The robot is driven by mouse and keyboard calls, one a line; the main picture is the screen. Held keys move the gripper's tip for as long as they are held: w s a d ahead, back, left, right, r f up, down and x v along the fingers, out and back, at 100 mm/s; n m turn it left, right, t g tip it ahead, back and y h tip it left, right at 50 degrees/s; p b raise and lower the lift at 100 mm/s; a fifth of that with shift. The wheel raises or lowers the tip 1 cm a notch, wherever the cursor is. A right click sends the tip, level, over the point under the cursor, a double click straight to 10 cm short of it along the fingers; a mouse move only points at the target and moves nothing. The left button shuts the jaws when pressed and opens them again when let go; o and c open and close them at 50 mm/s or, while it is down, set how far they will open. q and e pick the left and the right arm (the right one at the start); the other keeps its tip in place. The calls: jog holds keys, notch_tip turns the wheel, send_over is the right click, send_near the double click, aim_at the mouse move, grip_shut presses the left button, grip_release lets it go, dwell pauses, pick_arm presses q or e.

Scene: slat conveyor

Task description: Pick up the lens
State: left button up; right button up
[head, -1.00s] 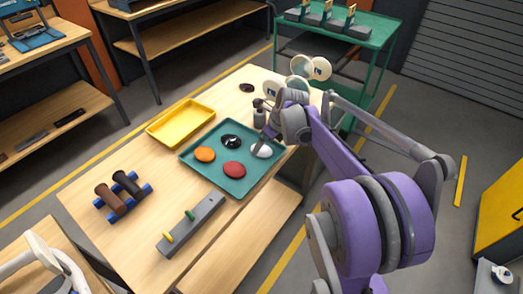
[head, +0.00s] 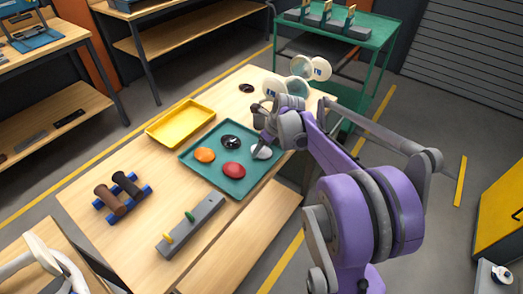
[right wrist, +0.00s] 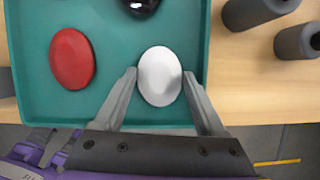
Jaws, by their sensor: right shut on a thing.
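The white, smooth oval lens (right wrist: 160,76) is in the right wrist view, between the two fingers of my right gripper (right wrist: 159,73). The fingers are shut on its sides. In the head view the lens (head: 261,152) shows at the right side of the teal tray (head: 234,189), with my right gripper (head: 261,139) just over it. I cannot tell whether it is clear of the tray floor. An orange disc (head: 204,155), a black disc (head: 231,142) and a red disc (head: 234,170) lie in the same tray. My left gripper is not in view.
A yellow tray (head: 181,124) lies to the left of the teal tray. A grey bar with pegs (head: 191,225) and brown and black rollers on a blue rack (head: 122,196) are nearer.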

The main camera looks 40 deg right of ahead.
aim_at(263, 150)
notch_tip(263, 150, up, 10)
jog(key=shift+r+p, duration=0.2)
jog(key=shift+p, duration=0.15)
